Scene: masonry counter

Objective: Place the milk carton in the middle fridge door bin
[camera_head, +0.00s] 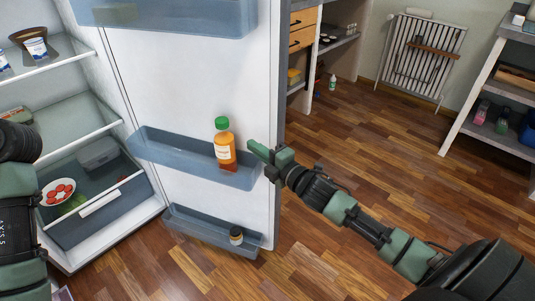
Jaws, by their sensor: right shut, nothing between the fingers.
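The fridge door stands open, and its middle bin (150,143) is a blue translucent tray. An orange bottle (225,148) with a green cap stands upright in the right part of this bin. The left part of the bin looks empty. No milk carton can be made out in this view. My right gripper (256,150) is shut and empty, at the door's right edge, just right of the bottle in the picture. My left arm (18,235) shows at the left edge, but its gripper fingers are not in view.
The upper door bin (175,18) and the lower door bin (190,225), with a small jar (236,236), are above and below. Fridge shelves (70,120) hold food at left. A grey shelf unit (497,80) stands at right; the wooden floor between is clear.

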